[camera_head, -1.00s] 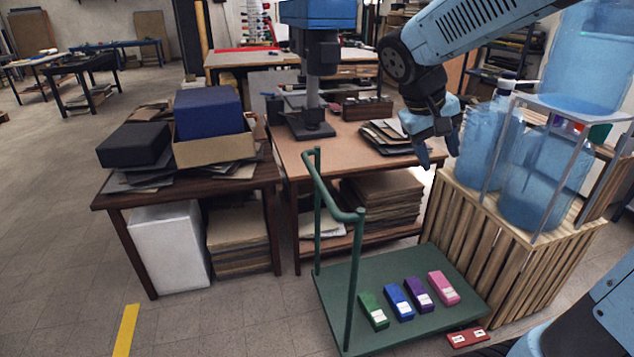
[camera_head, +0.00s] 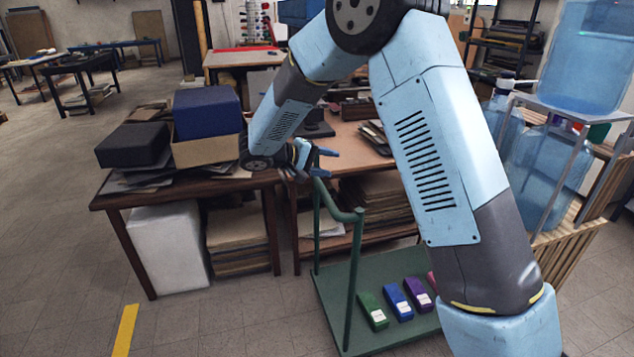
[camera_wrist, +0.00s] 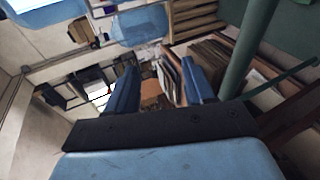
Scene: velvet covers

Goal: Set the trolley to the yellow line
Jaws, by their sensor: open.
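The green trolley (camera_head: 374,277) stands on the floor at lower centre in the head view, with its tubular handle (camera_head: 335,200) at its left end. Green, blue and purple boxes lie on its deck; a pink one is mostly hidden behind my arm. The yellow line (camera_head: 125,330) is on the floor at lower left, apart from the trolley. My gripper (camera_head: 333,163) is open, close to the handle's upper far corner. In the wrist view, a green tube (camera_wrist: 250,45) runs right of both fingers (camera_wrist: 162,80), not between them.
A dark table (camera_head: 110,201) with boxes stands left of the trolley. A workbench (camera_head: 350,143) with a drill press is behind it. The floor between trolley and yellow line is clear.

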